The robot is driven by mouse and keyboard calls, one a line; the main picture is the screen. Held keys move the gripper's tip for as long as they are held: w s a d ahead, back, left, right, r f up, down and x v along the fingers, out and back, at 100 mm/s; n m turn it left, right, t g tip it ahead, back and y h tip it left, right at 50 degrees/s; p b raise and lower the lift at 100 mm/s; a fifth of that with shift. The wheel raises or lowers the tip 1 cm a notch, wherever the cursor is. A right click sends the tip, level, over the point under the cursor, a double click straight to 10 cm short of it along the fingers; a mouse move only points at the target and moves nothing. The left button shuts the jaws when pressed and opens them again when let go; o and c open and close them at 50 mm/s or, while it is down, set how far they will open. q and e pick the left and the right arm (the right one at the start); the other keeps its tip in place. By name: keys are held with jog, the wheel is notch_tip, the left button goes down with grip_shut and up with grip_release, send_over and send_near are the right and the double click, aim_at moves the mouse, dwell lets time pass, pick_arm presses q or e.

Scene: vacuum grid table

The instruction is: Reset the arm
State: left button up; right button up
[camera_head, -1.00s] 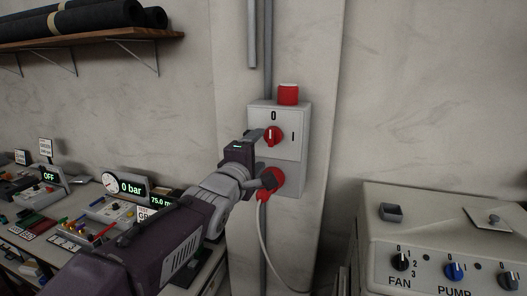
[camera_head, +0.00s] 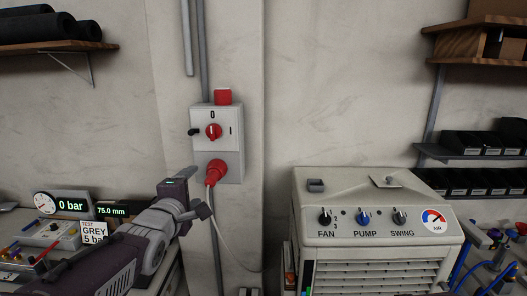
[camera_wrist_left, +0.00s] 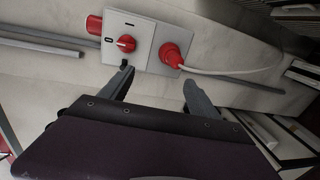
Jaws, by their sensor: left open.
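My left gripper (camera_head: 191,201) is in front of the wall at the left of the head view, below and left of the red plug. Its fingers are apart and empty, which also shows in the left wrist view (camera_wrist_left: 158,90). The switch box (camera_head: 233,146) on the wall has a red rotary knob (camera_head: 213,131), marked 0 above and I at right. A red plug (camera_head: 215,171) with a pale cable sits in its lower part. The gripper appears clear of the box in the wrist view. My right gripper is not in view.
A cooler unit (camera_head: 372,257) with FAN, PUMP and SWING knobs stands to the right. A gauge and displays (camera_head: 70,206) are on the table at lower left. Shelves (camera_head: 470,152) hang at far right; a shelf (camera_head: 45,45) is at upper left.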

pick_arm(q)
jog(key=s+f+m+g, duration=0.3)
jog(key=s+f+g, duration=0.15)
jog(key=f, duration=0.85)
jog(key=s+f+m+g, duration=0.2)
jog(key=s+f+g, duration=0.25)
jog(key=f, duration=0.85)
jog(key=s+f+m+g, duration=0.3)
jog(key=s+f+m, duration=0.2)
jog(key=s, duration=0.3)
jog(key=s+f+m+g, duration=0.3)
jog(key=s+f+m, duration=0.1)
jog(key=s+m, duration=0.3)
jog(key=shift+s+f+m+b, duration=0.3)
jog(key=shift+s+f+b, duration=0.1)
jog(key=shift+s, duration=0.05)
